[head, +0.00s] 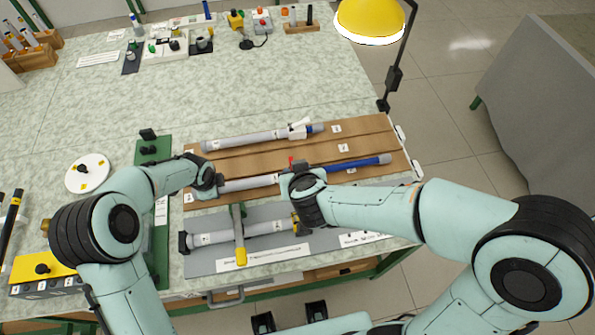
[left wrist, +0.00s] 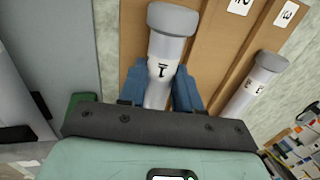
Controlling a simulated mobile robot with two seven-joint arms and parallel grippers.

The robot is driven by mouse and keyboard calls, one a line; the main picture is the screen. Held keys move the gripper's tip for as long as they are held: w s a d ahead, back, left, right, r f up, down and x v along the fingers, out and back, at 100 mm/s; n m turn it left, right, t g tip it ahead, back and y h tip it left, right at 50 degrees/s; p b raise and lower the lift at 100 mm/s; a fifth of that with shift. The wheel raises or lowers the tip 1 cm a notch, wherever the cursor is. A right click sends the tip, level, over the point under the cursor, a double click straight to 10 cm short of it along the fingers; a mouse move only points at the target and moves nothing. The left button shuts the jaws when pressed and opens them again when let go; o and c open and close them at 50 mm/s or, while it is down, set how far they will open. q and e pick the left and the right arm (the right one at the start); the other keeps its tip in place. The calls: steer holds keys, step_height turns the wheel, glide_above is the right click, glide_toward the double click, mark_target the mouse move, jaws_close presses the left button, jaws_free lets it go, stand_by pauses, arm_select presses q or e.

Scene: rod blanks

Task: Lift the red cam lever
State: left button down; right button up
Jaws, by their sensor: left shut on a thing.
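The red cam lever (head: 291,161) shows as a small red upright piece beside my right gripper (head: 296,171), at the middle of the nearer tube on the brown board. My right gripper hides most of the clamp there, and its fingers cannot be made out. My left gripper (head: 212,184) is shut on the grey-white tube (head: 250,184) near its left end. In the left wrist view, blue fingers (left wrist: 170,92) sit on both sides of the tube (left wrist: 163,55), below its grey end cap and by a label "1". A blue rod (head: 355,164) extends right from the clamp area.
A second tube (head: 238,141) with a white clamp (head: 299,130) lies farther back on the brown board (head: 345,143). In front, a grey panel (head: 280,263) holds another tube and a yellow-ended lever (head: 240,254). A yellow lamp (head: 370,18) stands at the back right.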

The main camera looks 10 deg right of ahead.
stand_by(0.3)
arm_select(q)
steer(key=c, duration=0.7)
jaws_free()
steer(key=shift+r, duration=0.1)
